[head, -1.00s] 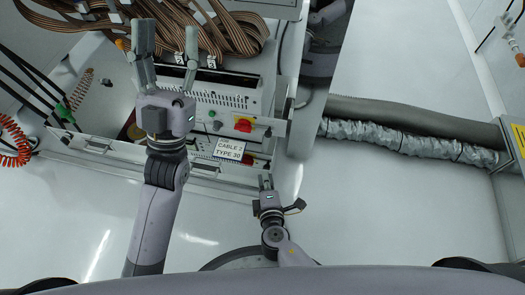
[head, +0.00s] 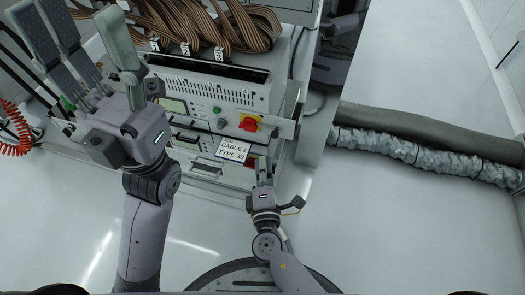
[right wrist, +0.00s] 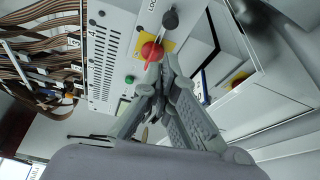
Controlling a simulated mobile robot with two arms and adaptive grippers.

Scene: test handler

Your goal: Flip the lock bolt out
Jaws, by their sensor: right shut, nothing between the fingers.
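A black knob, which looks like the lock bolt (right wrist: 170,19), sits on the white machine front beside the partly readable "LOC" lettering in the right wrist view. It also shows as a small dark knob (head: 275,132) right of the red switch in the head view. My right gripper (head: 263,164) is shut and empty, below the panel and beside the cable label. In the right wrist view its fingertips (right wrist: 160,68) point toward the red switch, with the black knob beyond them. Contact cannot be told. My left gripper (head: 80,30) is open and empty at the upper left, its fingers spread.
The red switch on a yellow plate (head: 250,124) and a green button (head: 217,110) are close to the knob. Brown ribbon cables (head: 190,22) hang above. A "CABLE 2 TYPE 30" label (head: 232,150) is on the front. A grey hose (head: 430,128) lies right; floor is clear below.

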